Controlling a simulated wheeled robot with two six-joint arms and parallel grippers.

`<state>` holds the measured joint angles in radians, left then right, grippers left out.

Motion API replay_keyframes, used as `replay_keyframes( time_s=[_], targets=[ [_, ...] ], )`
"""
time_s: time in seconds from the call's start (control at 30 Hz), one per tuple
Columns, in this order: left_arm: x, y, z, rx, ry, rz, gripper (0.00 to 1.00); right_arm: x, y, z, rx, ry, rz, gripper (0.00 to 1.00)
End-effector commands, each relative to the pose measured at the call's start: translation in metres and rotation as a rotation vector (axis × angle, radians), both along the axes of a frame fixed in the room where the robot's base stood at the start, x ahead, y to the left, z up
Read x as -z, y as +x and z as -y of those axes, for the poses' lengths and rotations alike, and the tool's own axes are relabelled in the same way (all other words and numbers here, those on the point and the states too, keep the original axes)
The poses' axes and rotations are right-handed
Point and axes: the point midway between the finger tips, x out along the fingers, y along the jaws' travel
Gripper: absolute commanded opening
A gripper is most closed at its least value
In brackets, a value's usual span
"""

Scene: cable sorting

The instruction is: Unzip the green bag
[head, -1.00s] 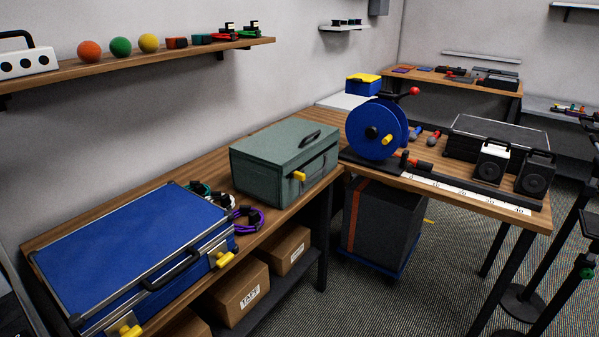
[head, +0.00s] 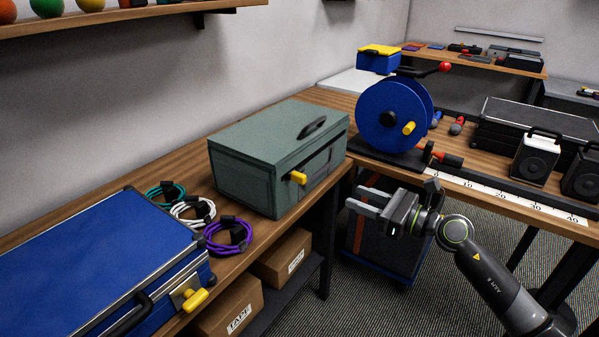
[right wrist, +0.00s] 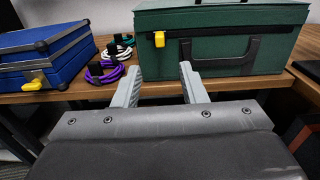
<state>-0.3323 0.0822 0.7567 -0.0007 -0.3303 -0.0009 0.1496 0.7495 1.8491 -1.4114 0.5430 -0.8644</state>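The green bag (head: 250,165) stands closed on the wooden bench in the head view, with a black handle on its lid. Its yellow zip pull (head: 298,178) is on the front face, toward the left end of the zip line. In the right wrist view the green bag (right wrist: 225,50) is straight ahead, its yellow pull (right wrist: 159,39) at upper left. My right gripper (head: 357,199) is in front of the bench, right of the bag and apart from it. Its fingers (right wrist: 160,84) are spread and empty in the right wrist view. My left gripper is not in view.
A blue case (head: 90,265) and coiled teal, white and purple cables (head: 230,237) lie left of the bag. A blue cable reel (head: 392,115) stands right of it. Cardboard boxes (head: 287,257) sit on the shelf below. The space before the bag's front is clear.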

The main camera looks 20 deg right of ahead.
Motion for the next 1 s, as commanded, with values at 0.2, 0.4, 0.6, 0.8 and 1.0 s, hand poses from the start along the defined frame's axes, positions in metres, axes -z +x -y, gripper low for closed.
replay_keyframes(
  time_s=[0.2,0.4,0.6,0.8,1.0],
  targets=[
    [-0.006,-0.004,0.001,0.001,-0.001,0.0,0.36,-0.003,0.024,-0.019,0.001,0.012,-0.001,0.38],
    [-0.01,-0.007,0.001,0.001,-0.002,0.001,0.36,-0.003,0.054,-0.042,0.001,0.014,-0.002,0.38],
    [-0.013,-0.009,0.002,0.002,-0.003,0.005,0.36,-0.003,0.087,-0.069,0.0,0.015,-0.004,0.38],
    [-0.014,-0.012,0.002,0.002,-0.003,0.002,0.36,-0.001,0.116,-0.09,0.001,0.011,-0.005,0.38],
    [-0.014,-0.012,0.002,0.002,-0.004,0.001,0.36,0.0,0.13,-0.101,0.002,0.011,-0.004,0.38]
  ],
)
